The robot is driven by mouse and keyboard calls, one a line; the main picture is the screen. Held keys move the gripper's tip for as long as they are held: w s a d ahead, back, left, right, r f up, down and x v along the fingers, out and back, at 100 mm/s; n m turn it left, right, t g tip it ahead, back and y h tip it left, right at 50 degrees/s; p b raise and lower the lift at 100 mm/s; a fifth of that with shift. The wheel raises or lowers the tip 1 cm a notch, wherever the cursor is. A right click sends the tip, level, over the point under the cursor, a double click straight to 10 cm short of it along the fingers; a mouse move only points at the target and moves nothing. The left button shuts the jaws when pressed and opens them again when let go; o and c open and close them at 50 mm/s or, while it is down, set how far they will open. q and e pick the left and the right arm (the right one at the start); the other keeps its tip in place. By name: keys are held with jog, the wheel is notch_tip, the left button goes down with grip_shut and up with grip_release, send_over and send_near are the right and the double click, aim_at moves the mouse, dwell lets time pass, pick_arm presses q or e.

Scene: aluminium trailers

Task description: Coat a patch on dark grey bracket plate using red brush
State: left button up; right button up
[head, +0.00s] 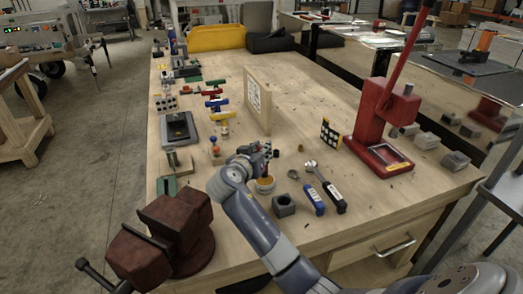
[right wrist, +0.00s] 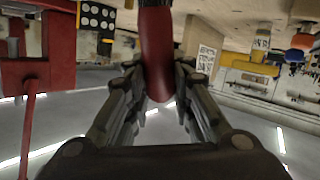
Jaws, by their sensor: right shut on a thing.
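My right gripper (head: 262,152) is above the front middle of the bench in the head view. In the right wrist view its fingers (right wrist: 158,85) are closed on the red handle of the brush (right wrist: 157,45). In the head view a bit of the brush shows red below the fingers, over a small pale pot with a yellowish rim (head: 265,187). I cannot tell whether the bristles are inside the pot. A dark grey plate (head: 178,130), perhaps the bracket plate, lies at the bench's left side; I cannot be sure. My left gripper is not in view.
A dark vise (head: 170,235) stands at the front left corner. A grey block (head: 284,205), wrenches (head: 325,190) and a red press (head: 383,130) are to the right. An upright wooden board (head: 257,100) stands behind. The bench (head: 320,100) is clear behind the press.

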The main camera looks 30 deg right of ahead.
jog(key=shift+f+b, duration=0.55)
jog(key=shift+f, duration=0.05)
dwell(0.8)
dwell(0.5)
jog(key=shift+r+p, duration=2.5)
jog(key=shift+r, duration=1.05)
